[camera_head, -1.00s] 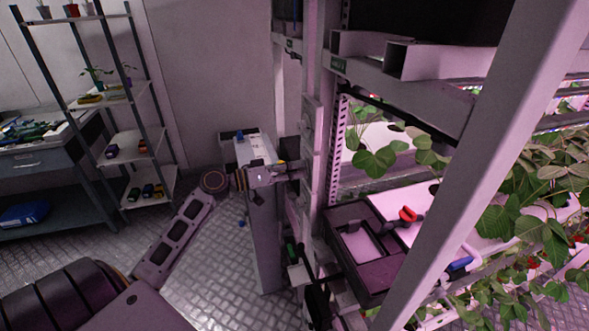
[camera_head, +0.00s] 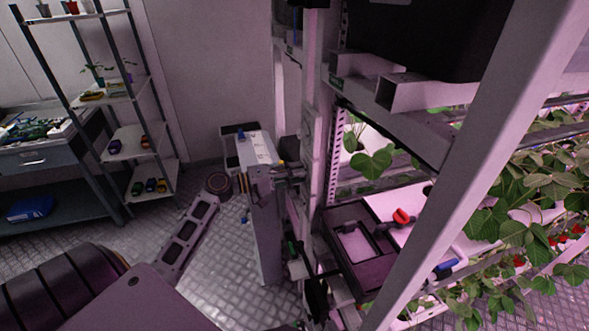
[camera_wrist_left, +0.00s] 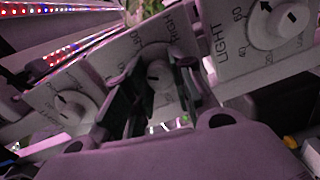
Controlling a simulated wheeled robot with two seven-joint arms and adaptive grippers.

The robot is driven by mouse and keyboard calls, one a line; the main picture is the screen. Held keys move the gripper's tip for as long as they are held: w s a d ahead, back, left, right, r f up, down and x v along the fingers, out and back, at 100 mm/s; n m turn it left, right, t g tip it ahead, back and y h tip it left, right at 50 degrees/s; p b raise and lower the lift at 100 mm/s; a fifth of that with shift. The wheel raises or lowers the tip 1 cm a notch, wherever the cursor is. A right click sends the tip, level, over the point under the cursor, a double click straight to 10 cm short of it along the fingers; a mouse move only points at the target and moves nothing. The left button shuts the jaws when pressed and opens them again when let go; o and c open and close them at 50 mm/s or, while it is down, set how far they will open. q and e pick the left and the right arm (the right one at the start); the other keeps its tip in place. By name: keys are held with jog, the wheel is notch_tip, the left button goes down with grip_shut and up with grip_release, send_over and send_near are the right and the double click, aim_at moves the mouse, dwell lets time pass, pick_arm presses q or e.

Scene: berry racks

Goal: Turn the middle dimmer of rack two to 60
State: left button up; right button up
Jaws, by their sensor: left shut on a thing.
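In the left wrist view three pale panels with round dimmer knobs stand in a slanted row. The middle dimmer (camera_wrist_left: 157,73) sits between the two dark fingers of my left gripper (camera_wrist_left: 150,95), which is shut on it. Its pointer and scale are partly hidden, so I cannot read its setting. The left dimmer (camera_wrist_left: 75,106) and the right dimmer (camera_wrist_left: 278,24), on a panel marked LIGHT, are untouched. In the head view my left gripper (camera_head: 292,172) reaches the side of the rack post (camera_head: 318,120); the knobs are too small to make out there. My right gripper is out of sight.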

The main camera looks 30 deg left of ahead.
pick_arm(q)
jog(key=shift+d+n+p, duration=0.1)
jog(key=shift+n+p, duration=0.4)
jog(key=shift+n, duration=0.3)
jog(key=shift+f, duration=0.1)
jog(key=o, duration=1.1)
jog(key=shift+c, duration=0.2)
jog(key=v, duration=1.2)
jog(key=shift+w, duration=0.1)
